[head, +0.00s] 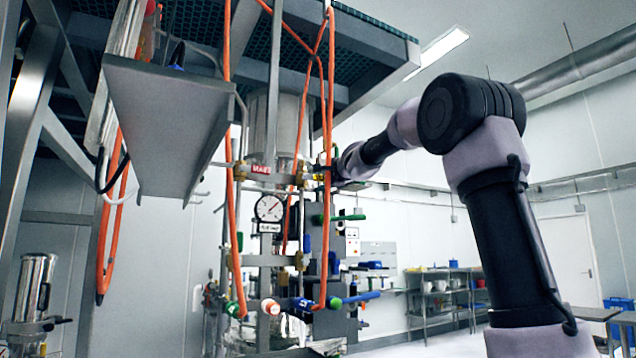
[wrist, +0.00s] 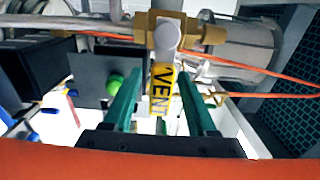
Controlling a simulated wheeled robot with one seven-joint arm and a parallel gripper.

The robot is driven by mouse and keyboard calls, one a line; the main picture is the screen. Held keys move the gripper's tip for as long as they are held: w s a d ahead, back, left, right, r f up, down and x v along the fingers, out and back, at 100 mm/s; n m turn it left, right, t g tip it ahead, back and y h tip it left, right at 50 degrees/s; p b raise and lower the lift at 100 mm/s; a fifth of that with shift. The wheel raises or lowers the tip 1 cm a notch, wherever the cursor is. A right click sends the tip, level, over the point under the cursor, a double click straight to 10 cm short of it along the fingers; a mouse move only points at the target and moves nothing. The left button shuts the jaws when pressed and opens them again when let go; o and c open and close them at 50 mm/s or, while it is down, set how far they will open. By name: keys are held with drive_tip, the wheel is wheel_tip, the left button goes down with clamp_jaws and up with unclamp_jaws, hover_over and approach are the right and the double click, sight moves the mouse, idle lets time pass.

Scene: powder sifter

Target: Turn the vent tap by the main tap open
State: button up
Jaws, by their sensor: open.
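The vent tap shows in the wrist view as a brass valve body (wrist: 205,32) with a lever carrying a yellow VENT label (wrist: 162,88). My gripper (wrist: 157,72) is open. Its two green fingers stand either side of the labelled lever, with a visible gap on each side. In the head view the vent tap's small yellow label (head: 318,177) sits right of the red main tap label (head: 262,170), which reads mirrored. My arm reaches in from the right and ends beside the vent tap; the fingers are hard to make out there.
Orange hoses (head: 231,200) hang in front of the pipework, and one crosses near the tap in the wrist view (wrist: 265,95). A pressure gauge (head: 269,208) is below the main tap. A grey box (head: 165,120) hangs at left. Coloured handles (head: 300,304) stick out lower down.

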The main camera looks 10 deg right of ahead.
drive_tip(key=shift+w+a, duration=0.2)
drive_tip(key=shift+w, duration=0.3)
clamp_jaws()
idle(1.2)
